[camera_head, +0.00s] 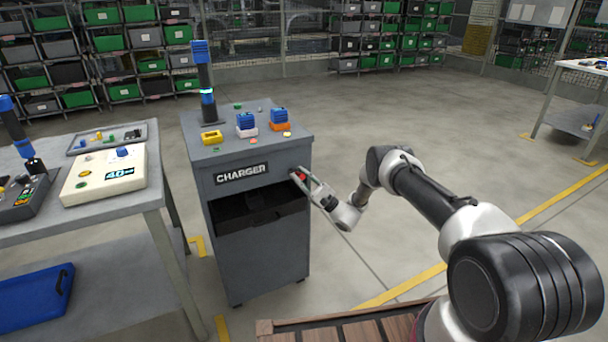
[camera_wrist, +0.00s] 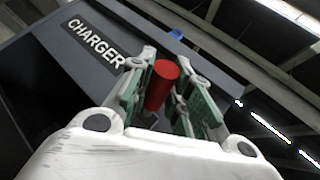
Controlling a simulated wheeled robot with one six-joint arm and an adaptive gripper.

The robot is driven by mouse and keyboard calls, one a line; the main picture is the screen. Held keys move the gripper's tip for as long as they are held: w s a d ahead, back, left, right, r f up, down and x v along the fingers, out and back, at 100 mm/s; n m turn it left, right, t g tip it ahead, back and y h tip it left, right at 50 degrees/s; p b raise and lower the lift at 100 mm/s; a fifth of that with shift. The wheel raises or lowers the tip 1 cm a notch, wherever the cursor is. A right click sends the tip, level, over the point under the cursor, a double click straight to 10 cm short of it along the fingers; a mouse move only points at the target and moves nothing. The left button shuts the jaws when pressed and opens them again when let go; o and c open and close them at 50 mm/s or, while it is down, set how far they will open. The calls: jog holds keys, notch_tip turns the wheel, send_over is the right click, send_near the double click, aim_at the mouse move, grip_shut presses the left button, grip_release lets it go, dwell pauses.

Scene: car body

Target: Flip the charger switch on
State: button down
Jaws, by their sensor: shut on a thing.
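The grey charger cabinet (camera_head: 262,240) stands in the middle of the head view, with a CHARGER label (camera_head: 241,173) on its front and an open dark recess below. The charger switch is a red knob (camera_wrist: 162,85) on the cabinet's front, right of the label. It also shows as a small red spot in the head view (camera_head: 301,176). My gripper (camera_head: 303,178) is at the switch, and in the wrist view its green-padded fingers (camera_wrist: 169,97) are on either side of the red knob, shut on it. The knob's base is partly hidden by the fingers.
On the cabinet top stand a black and blue tool (camera_head: 206,85), two blue blocks and a yellow piece (camera_head: 211,137). A workbench (camera_head: 150,193) with a cream device (camera_head: 105,176) is at the left. Open floor lies right of the cabinet.

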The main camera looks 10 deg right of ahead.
jog(key=shift+s+f+n+g+y, duration=0.1)
jog(key=shift+f+n+g+y, duration=0.15)
jog(key=shift+n+g+y, duration=0.15)
jog(key=c, duration=1.3)
grip_release()
jog(key=shift+r, duration=0.15)
notch_tip(320, 180, up, 10)
jog(key=shift+d+f, duration=0.1)
